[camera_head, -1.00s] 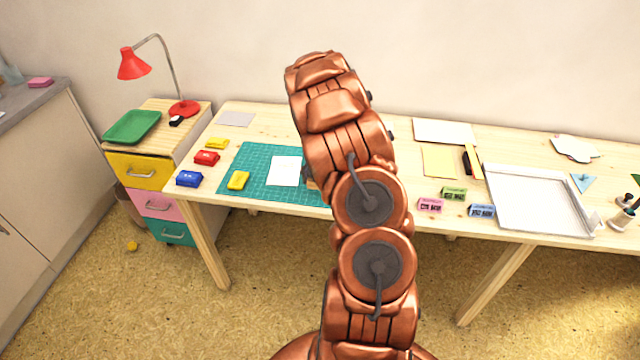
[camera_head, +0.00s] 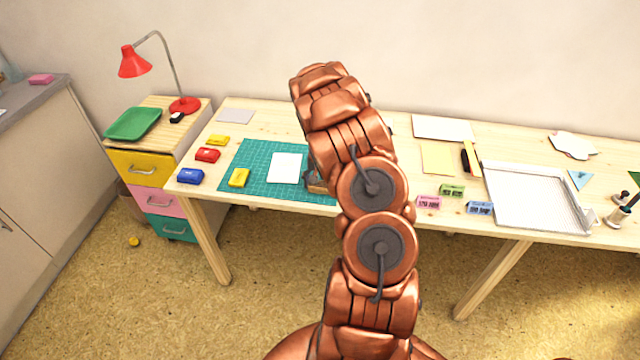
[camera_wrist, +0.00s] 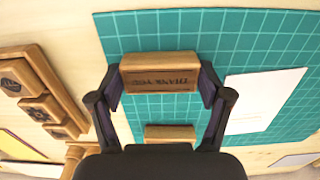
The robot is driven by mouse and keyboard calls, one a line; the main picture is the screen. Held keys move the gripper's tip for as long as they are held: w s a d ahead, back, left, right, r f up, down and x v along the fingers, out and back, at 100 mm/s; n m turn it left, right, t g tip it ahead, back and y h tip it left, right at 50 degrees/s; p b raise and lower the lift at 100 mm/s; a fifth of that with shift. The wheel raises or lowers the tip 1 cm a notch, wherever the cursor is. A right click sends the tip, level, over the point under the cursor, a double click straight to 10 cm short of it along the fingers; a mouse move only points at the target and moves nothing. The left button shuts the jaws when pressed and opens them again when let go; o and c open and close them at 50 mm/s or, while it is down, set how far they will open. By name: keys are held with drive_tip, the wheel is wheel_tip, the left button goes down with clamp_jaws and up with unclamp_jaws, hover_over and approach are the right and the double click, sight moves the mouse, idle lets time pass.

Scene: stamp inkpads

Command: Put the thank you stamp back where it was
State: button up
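The thank you stamp (camera_wrist: 160,75) is a wooden block whose "THANK YOU" lettering appears upside down in the wrist view. My gripper (camera_wrist: 160,84) has a finger against each end of it. The stamp is over the green cutting mat (camera_wrist: 165,30); I cannot tell whether it touches the mat. A second wooden block (camera_wrist: 170,132) shows nearer my palm, partly hidden by the gripper. A wooden holder (camera_wrist: 22,62) with several stamps is at left in the wrist view. In the head view my gripper (camera_head: 311,180) is mostly hidden behind my arm, over the mat's right part.
A white card (camera_head: 285,168) lies on the mat beside the gripper. A yellow inkpad (camera_head: 239,178) is on the mat; blue (camera_head: 190,177) and red (camera_head: 207,155) ones lie left of it. Small pink, green and blue boxes and a white tray (camera_head: 535,195) are at right.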

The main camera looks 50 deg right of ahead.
sight(320, 184)
drive_tip(key=o, duration=0.4)
drive_tip(key=shift+r, duration=0.1)
wheel_tip(320, 184, up, 12)
drive_tip(key=b, duration=0.3)
drive_tip(key=s+a+r+n, duration=0.25)
drive_tip(key=a+r, duration=0.45)
drive_tip(key=a, duration=0.4)
drive_tip(key=s+a+r+n+g, duration=0.1)
drive_tip(key=s+a+r+n, duration=0.15)
drive_tip(key=s+a, duration=0.65)
drive_tip(key=s+a+r+n, duration=0.25)
drive_tip(key=s+a, duration=0.55)
drive_tip(key=a, duration=0.4)
drive_tip(key=s+a+n, duration=0.3)
drive_tip(key=s+a, duration=0.2)
drive_tip(key=s, duration=0.5)
drive_tip(key=shift+s+a+f+g, duration=0.3)
drive_tip(key=shift+s+f+g, duration=0.05)
drive_tip(key=shift+f+g, duration=0.05)
